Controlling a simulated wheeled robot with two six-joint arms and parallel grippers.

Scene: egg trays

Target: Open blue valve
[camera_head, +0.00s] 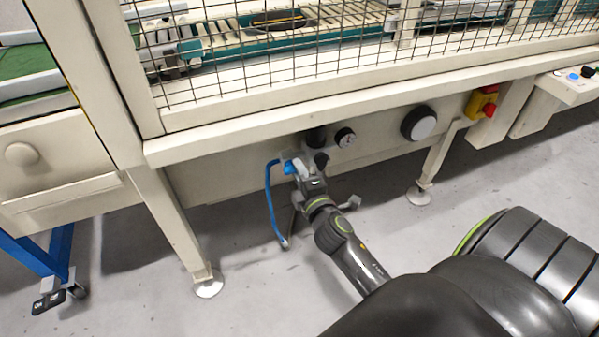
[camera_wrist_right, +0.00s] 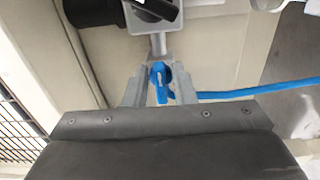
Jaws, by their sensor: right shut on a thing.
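The blue valve (camera_head: 289,168) is under the front ledge of the machine, at the middle of the head view. A blue hose (camera_head: 271,205) hangs down beside it. My right gripper (camera_head: 298,166) reaches up to the valve and partly covers it. In the right wrist view, the blue valve handle (camera_wrist_right: 160,82) lies between the two grey fingers of my right gripper (camera_wrist_right: 158,88), which is shut on it. The blue hose (camera_wrist_right: 255,90) runs off to the right there. My left gripper does not show.
A red and yellow switch (camera_head: 482,102) is farther right. A wire mesh guard (camera_head: 300,50) is above the ledge. Machine legs (camera_head: 178,230) stand on either side; the floor between is mostly clear.

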